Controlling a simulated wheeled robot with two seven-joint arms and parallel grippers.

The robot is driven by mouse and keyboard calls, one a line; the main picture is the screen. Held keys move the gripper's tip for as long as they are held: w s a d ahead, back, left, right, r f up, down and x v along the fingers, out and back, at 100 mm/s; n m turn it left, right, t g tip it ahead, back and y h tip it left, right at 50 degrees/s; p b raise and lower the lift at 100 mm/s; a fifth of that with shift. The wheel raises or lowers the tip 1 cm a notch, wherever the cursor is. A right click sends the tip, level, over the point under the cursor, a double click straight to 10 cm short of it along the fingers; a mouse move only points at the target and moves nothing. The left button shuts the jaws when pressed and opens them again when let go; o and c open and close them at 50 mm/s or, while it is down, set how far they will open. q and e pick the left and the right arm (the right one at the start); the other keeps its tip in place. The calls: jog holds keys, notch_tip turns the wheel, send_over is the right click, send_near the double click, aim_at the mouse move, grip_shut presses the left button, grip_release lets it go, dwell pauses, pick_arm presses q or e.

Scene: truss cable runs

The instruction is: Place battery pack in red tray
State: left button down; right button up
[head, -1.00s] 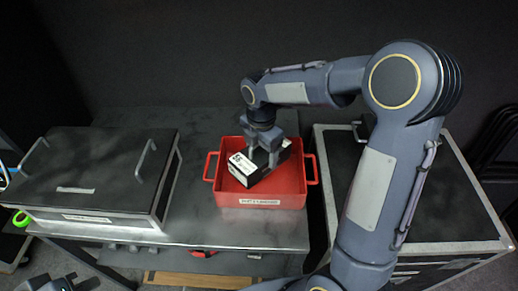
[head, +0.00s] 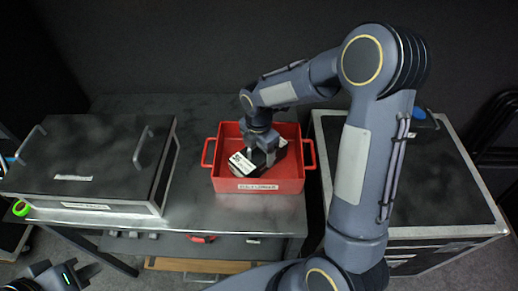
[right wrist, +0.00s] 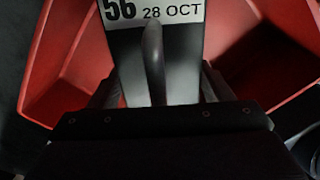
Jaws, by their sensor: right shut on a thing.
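The battery pack (head: 240,165) is a dark block with a white label. It is inside the red tray (head: 258,186), within the tray's walls. My right gripper (head: 262,157) reaches down into the tray and is shut on the battery pack. In the right wrist view the pack (right wrist: 180,60) lies between the fingers, its label reading "56" and "28 OCT", with red tray walls (right wrist: 70,60) around it. Whether the pack touches the tray floor is hidden. My left gripper (head: 45,278) is at the bottom left corner, mostly cut off, away from the tray.
The tray stands on a grey metal table (head: 210,212). A black lidded case (head: 90,160) with handles is on the left of the table. A larger black case (head: 440,180) stands at the right. A green ring (head: 21,208) lies at the far left.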

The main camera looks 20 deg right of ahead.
jog(key=o, duration=1.8)
notch_tip(320, 180, up, 12)
jog(key=shift+p, duration=0.3)
jog(key=shift+s+a+r+m+t+y, duration=0.3)
jog(key=shift+s+m+t+y, duration=0.5)
jog(key=shift+s+m, duration=3)
jog(key=shift+s+a+r+m+t+y, duration=0.15)
jog(key=shift+s+r+m+t+y, duration=0.65)
jog(key=shift+s+m, duration=3)
jog(key=shift+s+a+r+m+t+y, duration=0.25)
jog(key=shift+s+m+t, duration=0.95)
jog(key=shift+s+m, duration=2.6)
jog(key=shift+w+f+m, duration=0.1)
jog(key=shift+w+m, duration=0.3)
